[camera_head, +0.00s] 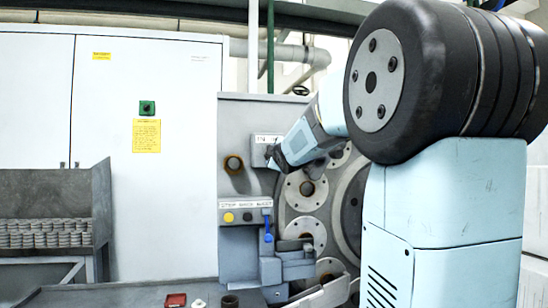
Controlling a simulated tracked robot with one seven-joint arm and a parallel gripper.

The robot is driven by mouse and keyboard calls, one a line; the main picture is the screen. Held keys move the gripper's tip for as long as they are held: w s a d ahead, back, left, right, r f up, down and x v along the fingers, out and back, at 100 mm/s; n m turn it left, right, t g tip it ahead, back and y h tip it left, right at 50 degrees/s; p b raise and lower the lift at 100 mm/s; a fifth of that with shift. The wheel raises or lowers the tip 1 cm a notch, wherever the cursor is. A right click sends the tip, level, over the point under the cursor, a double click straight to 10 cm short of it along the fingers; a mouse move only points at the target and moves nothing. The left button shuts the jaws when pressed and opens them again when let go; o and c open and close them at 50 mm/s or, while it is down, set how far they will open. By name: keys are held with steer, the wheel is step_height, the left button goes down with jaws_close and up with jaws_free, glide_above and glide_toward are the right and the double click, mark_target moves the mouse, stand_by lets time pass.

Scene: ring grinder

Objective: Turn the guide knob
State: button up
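The grey machine panel (232,118) stands in the middle of the view. A blue lever-like part (268,237) sits lower down, below a button box. I cannot tell which of these parts is the guide knob. My arm reaches in from the right, and my gripper (273,160) is at the panel just below the labelled plate. Its dark tip is small, and whether it touches anything or is open or shut does not show.
Large round discs (307,190) with holes are right of the panel, partly behind my arm. A button box (246,217) has a yellow button. Stacked rings (45,233) fill a bin at left.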

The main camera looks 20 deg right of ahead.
steer(key=shift+a+f, duration=0.15)
steer(key=shift+f, duration=0.1)
steer(key=o, duration=1)
steer(key=shift+r, duration=0.15)
steer(key=s+a, duration=0.1)
steer(key=s, duration=0.8)
steer(key=s+a, duration=0.1)
steer(key=s, duration=0.3)
steer(key=shift+s+a, duration=0.25)
steer(key=shift+a, duration=0.05)
steer(key=s+a+f+m+g+y, duration=0.1)
steer(key=s+a+f+m+g, duration=0.3)
steer(key=s+f, duration=0.3)
steer(key=s+a+f+m+g+y, duration=0.1)
steer(key=s+a+f+m+g, duration=0.3)
steer(key=s+f, duration=0.4)
steer(key=s+a+f+m+g+y, duration=0.1)
steer(key=s+a+f+m+g, duration=0.2)
steer(key=s+f, duration=0.5)
steer(key=shift+s+a+f+m+g, duration=0.1)
steer(key=shift+a+f+m+g, duration=0.1)
steer(key=shift+f, duration=0.6)
steer(key=shift+w+a+f+m+g, duration=0.15)
steer(key=shift+a+f, duration=0.1)
steer(key=shift+f, duration=0.5)
steer(key=shift+s+a+f+m+g, duration=0.1)
steer(key=shift+s+a+f+g, duration=0.1)
steer(key=shift+f, duration=0.6)
